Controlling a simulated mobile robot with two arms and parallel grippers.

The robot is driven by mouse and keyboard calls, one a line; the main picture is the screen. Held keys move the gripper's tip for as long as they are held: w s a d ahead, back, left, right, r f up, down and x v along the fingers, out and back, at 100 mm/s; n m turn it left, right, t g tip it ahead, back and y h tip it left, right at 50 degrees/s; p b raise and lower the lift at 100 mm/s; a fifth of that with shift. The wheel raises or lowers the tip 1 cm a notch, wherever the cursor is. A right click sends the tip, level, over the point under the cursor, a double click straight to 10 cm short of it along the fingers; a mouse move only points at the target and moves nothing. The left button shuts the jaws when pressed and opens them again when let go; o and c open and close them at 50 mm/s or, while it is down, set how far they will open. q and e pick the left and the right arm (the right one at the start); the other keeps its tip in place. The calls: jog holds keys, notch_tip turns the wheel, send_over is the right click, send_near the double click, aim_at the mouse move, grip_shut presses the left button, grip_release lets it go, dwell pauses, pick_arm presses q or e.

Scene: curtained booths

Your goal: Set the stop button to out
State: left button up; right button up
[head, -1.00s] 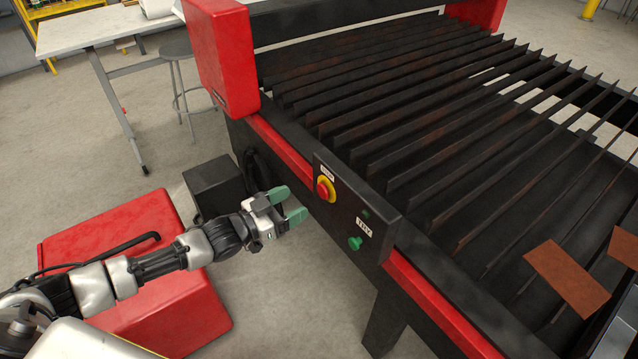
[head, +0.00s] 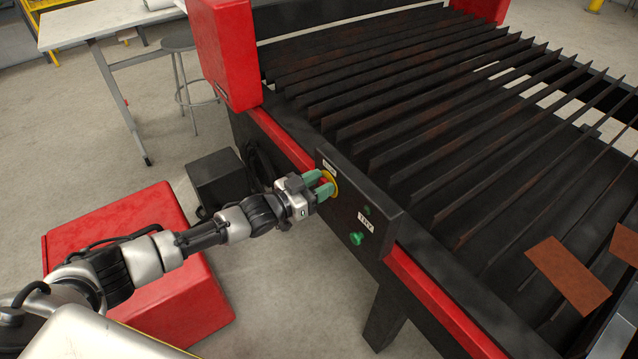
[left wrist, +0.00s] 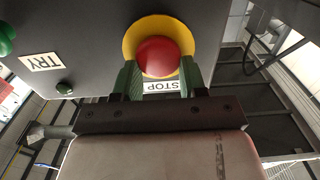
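The stop button is a red mushroom head on a yellow ring, set in the dark control panel (head: 385,237) of the machine. In the left wrist view the red stop button (left wrist: 158,57) sits between my green fingertips, with the STOP label (left wrist: 161,86) beside it. My left gripper (head: 322,185) is at the panel in the head view, its fingers apart on either side of the button and hiding much of it. I cannot tell whether the fingers touch the red head. My right gripper is not in view.
A green button (head: 357,238) and a TRY label (head: 366,222) are lower right on the same panel. The slatted machine bed (head: 440,130) lies behind it. A red box (head: 135,265) and a black box (head: 218,178) stand on the floor near my left arm.

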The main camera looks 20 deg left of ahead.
pick_arm(q)
grip_shut()
jog(key=shift+p+v, duration=0.35)
jog(key=shift+v, duration=0.45)
jog(key=shift+w+f, duration=0.1)
jog(key=shift+o, duration=0.7)
grip_release()
jog(key=o, duration=0.5)
jog(key=b+v, duration=0.1)
jog(key=v, duration=1)
